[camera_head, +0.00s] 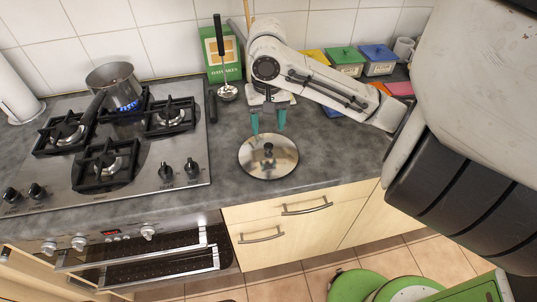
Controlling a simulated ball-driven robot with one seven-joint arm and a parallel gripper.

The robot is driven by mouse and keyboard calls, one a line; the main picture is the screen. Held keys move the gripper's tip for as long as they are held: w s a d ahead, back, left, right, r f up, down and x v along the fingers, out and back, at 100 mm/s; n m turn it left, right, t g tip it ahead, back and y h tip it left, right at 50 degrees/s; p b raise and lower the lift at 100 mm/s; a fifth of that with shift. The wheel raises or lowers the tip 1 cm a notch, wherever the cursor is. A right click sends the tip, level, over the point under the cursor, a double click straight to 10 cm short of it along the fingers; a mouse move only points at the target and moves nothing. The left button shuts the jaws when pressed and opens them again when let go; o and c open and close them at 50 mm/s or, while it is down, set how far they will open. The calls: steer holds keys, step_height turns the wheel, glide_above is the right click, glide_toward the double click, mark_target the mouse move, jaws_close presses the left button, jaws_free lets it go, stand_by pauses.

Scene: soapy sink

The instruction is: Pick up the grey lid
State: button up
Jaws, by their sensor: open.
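The grey lid (283,160) is a round, shiny metal disc with a dark knob near its middle. It lies on the dark grey countertop, close to the front edge. My gripper (267,125) is open, with two teal fingers pointing down. In the picture it sits just above the lid's knob, around the lid's far edge. The fingers are apart from the knob and hold nothing. The exact height of the fingers over the lid is hard to tell.
A gas hob (185,150) with a steel pot (113,80) over a blue flame is on the left. A green box (222,55), a ladle (228,92) and several coloured containers (346,57) stand along the wall. Counter (340,150) right of the lid is clear.

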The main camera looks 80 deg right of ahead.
mark_target(268, 145)
steer(key=shift+s+f+b, duration=0.1)
steer(key=shift+f+b, duration=0.3)
steer(key=shift+f, duration=3.35)
jaws_close()
